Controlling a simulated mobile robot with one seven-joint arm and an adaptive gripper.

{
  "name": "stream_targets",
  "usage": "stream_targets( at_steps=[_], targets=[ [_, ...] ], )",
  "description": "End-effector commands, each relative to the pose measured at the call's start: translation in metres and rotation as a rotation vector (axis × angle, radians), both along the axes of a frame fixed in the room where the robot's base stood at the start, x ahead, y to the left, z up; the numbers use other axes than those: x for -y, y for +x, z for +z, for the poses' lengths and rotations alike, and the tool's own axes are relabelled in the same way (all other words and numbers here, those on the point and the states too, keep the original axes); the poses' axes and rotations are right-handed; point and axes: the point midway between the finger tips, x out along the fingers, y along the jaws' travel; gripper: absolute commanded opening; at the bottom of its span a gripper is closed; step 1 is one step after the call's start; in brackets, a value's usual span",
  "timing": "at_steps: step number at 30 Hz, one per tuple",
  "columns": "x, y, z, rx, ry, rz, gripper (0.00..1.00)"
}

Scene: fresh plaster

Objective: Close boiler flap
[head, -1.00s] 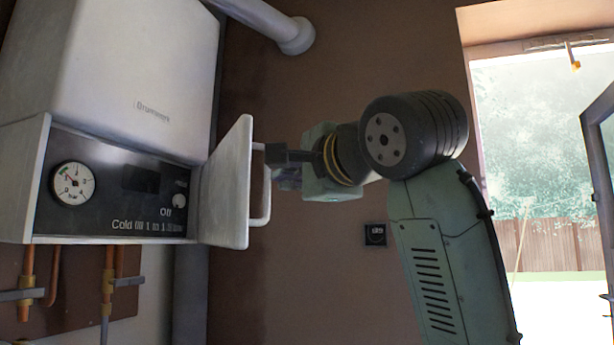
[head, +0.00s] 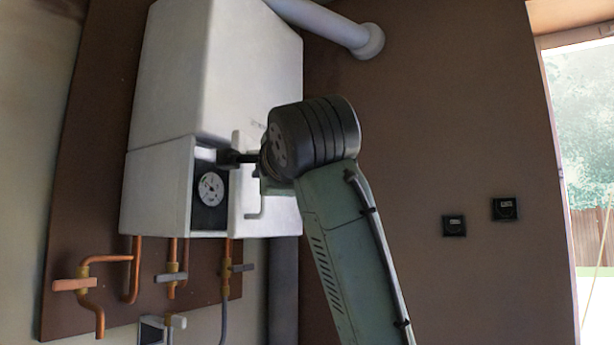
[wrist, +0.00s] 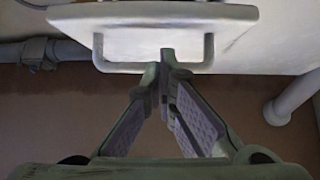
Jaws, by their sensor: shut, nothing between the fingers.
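The boiler flap (head: 238,215) is a white panel hinged on the boiler (head: 215,70). In the head view it stands ajar, with the pressure gauge (head: 211,189) on the dark control panel showing to its left. Its U-shaped handle (head: 262,212) is partly hidden by my arm. The wrist view shows the flap (wrist: 150,12) across the top, with the handle (wrist: 209,50) on its face. My gripper (wrist: 165,55) is shut and empty; its tips overlap the handle's bar in that view. In the head view the gripper (head: 226,157) lies near the flap's free edge. Contact is unclear.
Copper pipes and valves (head: 174,272) hang below the boiler. A white flue pipe (head: 325,28) runs above it to the wall. Two dark wall switches (head: 454,225) sit to the right. A bright doorway (head: 580,130) opens at far right. The wall between is clear.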

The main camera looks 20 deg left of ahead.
Motion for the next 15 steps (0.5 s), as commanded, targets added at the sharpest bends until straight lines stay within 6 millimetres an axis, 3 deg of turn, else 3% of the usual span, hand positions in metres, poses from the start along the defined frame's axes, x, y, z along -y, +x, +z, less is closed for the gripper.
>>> stream_targets(
  at_steps=[1, 7, 15],
  targets=[
    [-0.017, -0.003, 0.000, -0.002, -0.001, 0.007, 0.00],
    [-0.063, -0.005, 0.000, -0.002, -0.003, -0.005, 0.00],
    [-0.096, -0.002, 0.000, -0.002, -0.001, -0.112, 0.00]
  ],
)
